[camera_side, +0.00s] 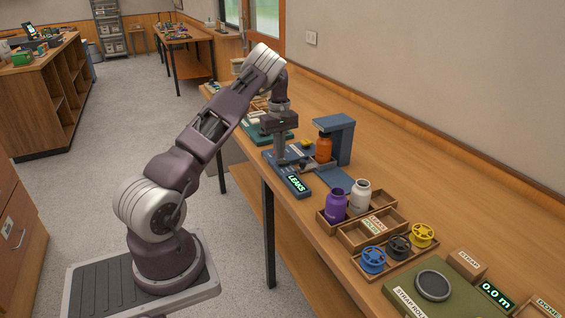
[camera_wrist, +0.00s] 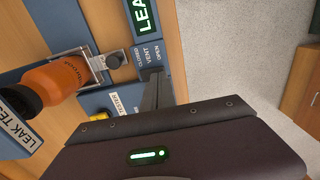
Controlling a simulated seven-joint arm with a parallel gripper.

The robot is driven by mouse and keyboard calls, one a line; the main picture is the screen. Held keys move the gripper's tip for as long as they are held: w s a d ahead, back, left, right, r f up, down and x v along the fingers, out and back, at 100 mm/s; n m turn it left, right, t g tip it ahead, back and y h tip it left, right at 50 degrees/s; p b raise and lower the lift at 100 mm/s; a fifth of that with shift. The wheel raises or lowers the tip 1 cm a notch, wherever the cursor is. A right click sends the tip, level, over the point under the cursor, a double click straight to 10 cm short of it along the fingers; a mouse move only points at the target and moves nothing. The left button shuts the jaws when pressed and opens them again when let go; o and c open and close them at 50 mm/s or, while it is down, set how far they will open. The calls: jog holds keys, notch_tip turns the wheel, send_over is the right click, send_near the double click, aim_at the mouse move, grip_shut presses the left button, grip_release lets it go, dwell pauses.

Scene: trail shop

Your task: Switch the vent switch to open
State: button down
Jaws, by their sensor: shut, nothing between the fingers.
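The vent panel (camera_wrist: 148,51) carries the words CLOSED, VENT and OPEN in the wrist view. It sits on the blue leak tester beside the lit LEAKS display, which shows in the side view (camera_side: 296,183). My gripper (camera_wrist: 157,76) is shut and empty, its fingertips low beside the OPEN end of the panel. In the side view my gripper (camera_side: 281,161) reaches down over the tester. The vent switch's own lever and its setting cannot be made out; my fingers may hide part of it. A dark round knob (camera_wrist: 117,60) lies near the CLOSED word, by a metal clamp.
An orange bottle (camera_side: 323,148) stands in the tester under a blue arm (camera_side: 343,130), close to my gripper. Purple (camera_side: 335,206) and white (camera_side: 360,195) bottles stand in a wooden tray nearby. Several reels lie further along the bench. The wall side of the bench is clear.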

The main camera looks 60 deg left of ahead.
aim_at(279, 162)
jog(key=shift+f, duration=0.95)
dwell(0.6)
jog(key=shift+r, duration=3.55)
